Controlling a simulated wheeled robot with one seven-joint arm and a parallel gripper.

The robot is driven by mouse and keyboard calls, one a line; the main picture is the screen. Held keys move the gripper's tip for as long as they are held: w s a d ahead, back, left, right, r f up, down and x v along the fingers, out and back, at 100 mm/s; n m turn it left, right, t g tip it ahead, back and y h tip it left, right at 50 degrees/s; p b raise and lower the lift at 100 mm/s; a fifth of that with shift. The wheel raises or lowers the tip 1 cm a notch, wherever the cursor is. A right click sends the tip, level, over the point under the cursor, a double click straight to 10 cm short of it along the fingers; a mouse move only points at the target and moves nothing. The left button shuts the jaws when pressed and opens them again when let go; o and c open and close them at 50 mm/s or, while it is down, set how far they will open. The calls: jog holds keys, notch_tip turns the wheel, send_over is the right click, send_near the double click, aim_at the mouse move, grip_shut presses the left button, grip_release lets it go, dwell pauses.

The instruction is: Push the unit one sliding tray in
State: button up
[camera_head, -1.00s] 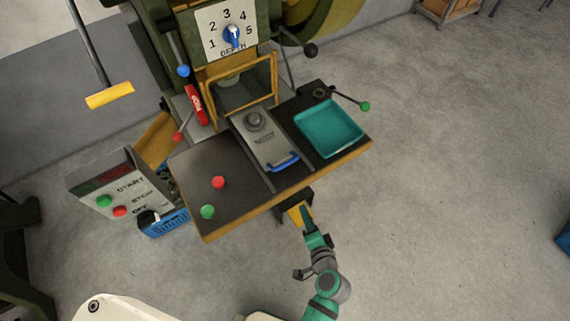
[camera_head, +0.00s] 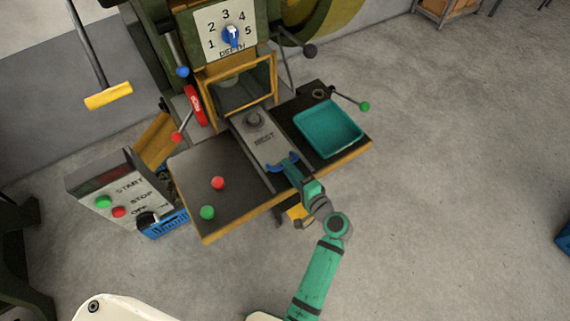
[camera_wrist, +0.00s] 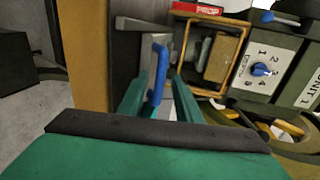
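The sliding tray (camera_head: 262,149) is a grey metal plate with a round fitting and a lettered label, lying in a channel in the dark table of the unit. Its blue handle (camera_head: 272,168) is at the table's front edge. My gripper (camera_head: 288,166) is at the handle, reaching from the front. In the wrist view the blue handle (camera_wrist: 157,78) stands between my two green fingers (camera_wrist: 158,98). The fingers are apart, with a gap visible on both sides of the handle. The handle's lower end is partly hidden, so contact there is unclear.
A yellow frame (camera_head: 240,64) stands around the opening behind the tray. A teal bin (camera_head: 329,129) sits close on the right of the table. Red (camera_head: 218,182) and green (camera_head: 208,212) buttons are on the left. A red PROP bar (camera_head: 195,104) stands beside the frame.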

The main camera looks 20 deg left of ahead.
jog(key=shift+x, duration=1.65)
grip_shut()
